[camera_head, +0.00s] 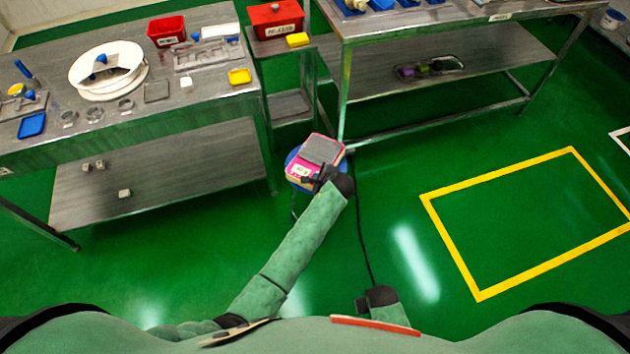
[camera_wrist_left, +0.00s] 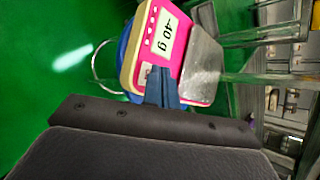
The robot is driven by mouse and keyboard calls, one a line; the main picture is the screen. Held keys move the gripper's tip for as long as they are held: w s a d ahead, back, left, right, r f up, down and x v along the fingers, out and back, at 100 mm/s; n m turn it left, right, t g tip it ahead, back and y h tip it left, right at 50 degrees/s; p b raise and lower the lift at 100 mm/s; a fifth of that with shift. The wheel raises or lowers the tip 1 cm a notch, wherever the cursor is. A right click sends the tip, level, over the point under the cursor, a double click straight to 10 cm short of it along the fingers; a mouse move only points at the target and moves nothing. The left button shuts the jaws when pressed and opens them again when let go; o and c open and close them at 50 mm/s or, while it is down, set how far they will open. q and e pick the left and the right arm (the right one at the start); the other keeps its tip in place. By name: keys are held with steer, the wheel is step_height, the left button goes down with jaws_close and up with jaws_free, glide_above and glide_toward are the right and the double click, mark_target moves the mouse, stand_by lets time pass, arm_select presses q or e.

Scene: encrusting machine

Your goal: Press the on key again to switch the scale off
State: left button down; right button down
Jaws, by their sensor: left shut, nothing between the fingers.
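The scale (camera_head: 305,170) is a small pink and cream unit with a grey weighing plate (camera_head: 321,150), on a round blue stool (camera_head: 292,157). Contact cannot be told. My right gripper (camera_head: 368,300) shows only as a dark part low in the head view.
A steel table (camera_head: 210,95) with trays and a white round container (camera_head: 108,85) stands at left. A small stand holds a red box (camera_head: 275,18). Another steel table (camera_head: 440,28) is at back right. A dark cable (camera_head: 362,240) crosses the floor. The yellow-marked floor area is clear.

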arm_select(q)
steer(key=shift+f, duration=0.1)
stand_by(0.5)
steer(key=shift+f, duration=0.1)
steer(key=shift+f, duration=0.2)
steer(key=shift+f, duration=0.15)
stand_by(0.5)
steer(key=shift+r+p, duration=0.6)
steer(key=shift+p, duration=0.4)
